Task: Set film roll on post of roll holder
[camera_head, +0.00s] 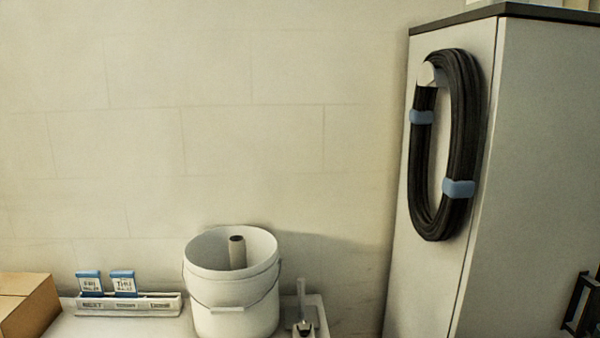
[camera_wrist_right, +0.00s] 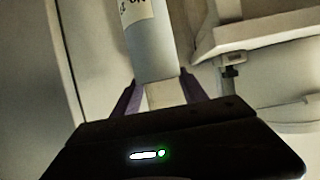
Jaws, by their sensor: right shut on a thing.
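My right gripper (camera_wrist_right: 160,90) is shut on a pale cylinder with a printed paper label, which looks like the film roll (camera_wrist_right: 150,48). A lighter narrow end of it sits between the two purple-grey fingers, and its far end runs out of the top of the right wrist view. In the head view neither gripper can be made out. I cannot pick out the roll holder or its post for certain.
Left are a labelled rack (camera_head: 128,305) and a cardboard box (camera_head: 24,305). A tall cabinet (camera_head: 540,180) with a coiled black hose (camera_head: 464,110) stands right. A white ledge (camera_wrist_right: 250,38) shows in the wrist view.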

